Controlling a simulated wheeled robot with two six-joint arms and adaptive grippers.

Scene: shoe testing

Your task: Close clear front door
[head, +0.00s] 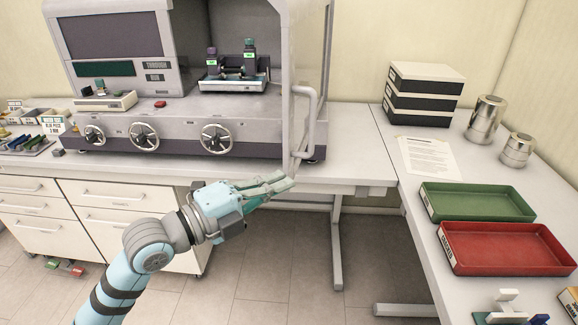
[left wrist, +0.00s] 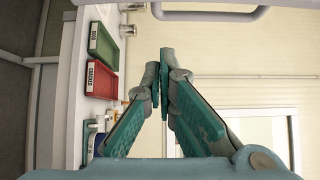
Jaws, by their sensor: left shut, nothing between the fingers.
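The clear front door (head: 287,60) stands swung open at the right side of the grey testing machine (head: 180,128), seen nearly edge-on. Its pale bar handle (head: 311,120) sticks out on the door's right side. My left gripper (head: 288,182) is shut and empty, just below the lower end of the door and handle in the head view. I cannot tell whether it touches the door. In the left wrist view the shut fingertips (left wrist: 160,82) meet with nothing between them, and a grey bar (left wrist: 210,12), apparently the handle, crosses the top. My right gripper is not in view.
Inside the machine is a fixture (head: 233,83) with two dark clamps. Handwheels (head: 216,139) line its front. On the right-hand table are a green tray (head: 478,202), a red tray (head: 506,248), stacked black boxes (head: 423,94) and metal cans (head: 485,118). Floor between tables is open.

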